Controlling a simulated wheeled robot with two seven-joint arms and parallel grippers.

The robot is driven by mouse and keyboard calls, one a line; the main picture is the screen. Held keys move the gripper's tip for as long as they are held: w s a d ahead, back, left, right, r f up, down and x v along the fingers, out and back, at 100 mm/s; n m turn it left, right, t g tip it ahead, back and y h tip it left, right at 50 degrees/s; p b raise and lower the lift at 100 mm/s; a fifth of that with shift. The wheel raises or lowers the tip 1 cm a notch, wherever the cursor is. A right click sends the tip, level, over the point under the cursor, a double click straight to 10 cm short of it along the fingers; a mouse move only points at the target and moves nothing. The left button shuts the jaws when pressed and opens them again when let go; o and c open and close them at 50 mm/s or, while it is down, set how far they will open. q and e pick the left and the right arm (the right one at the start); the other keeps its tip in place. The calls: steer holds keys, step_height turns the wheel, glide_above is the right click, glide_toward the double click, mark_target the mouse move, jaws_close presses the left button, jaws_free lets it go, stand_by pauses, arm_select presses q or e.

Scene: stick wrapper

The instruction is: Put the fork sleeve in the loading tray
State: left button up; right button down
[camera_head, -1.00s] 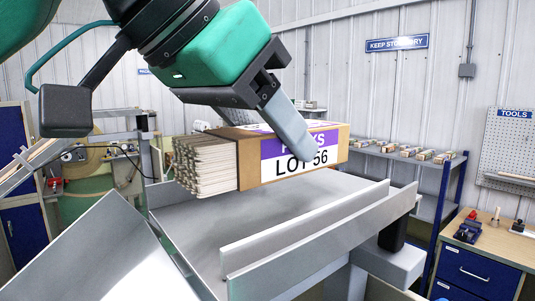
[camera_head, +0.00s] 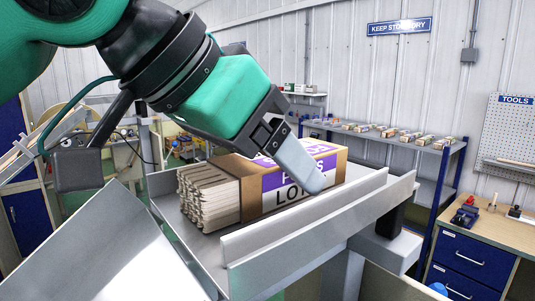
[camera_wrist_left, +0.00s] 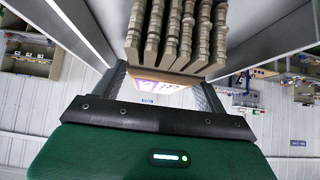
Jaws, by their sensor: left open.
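The fork sleeve (camera_head: 279,180), a brown cardboard band with a purple and white LOT label around pale wooden forks (camera_head: 208,194), lies level inside the grey loading tray (camera_head: 300,224). Its lower edge is partly hidden by the tray's front wall, and it looks to be down on the tray floor. My left gripper (camera_head: 294,165) is open around the sleeve, with its near finger in front of the label; the far finger is hidden. In the left wrist view, the forks (camera_wrist_left: 180,30) and the sleeve (camera_wrist_left: 165,82) sit between both fingers. My right gripper is not in view.
A sloping grey metal panel (camera_head: 115,255) stands at the left of the tray. A blue-framed shelf (camera_head: 398,150) with several bundles is behind. A workbench (camera_head: 478,236) with blue drawers and a tool pegboard (camera_head: 515,138) are at the right.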

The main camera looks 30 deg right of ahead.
arm_select(q)
steer(key=shift+r, duration=0.1)
steer(key=shift+a+r, duration=0.1)
steer(key=shift+r, duration=0.05)
steer(key=b+v, duration=0.4)
steer(key=v, duration=0.7)
steer(key=shift+a+r, duration=0.2)
steer(key=shift+r, duration=0.05)
steer(key=shift+s, duration=0.1)
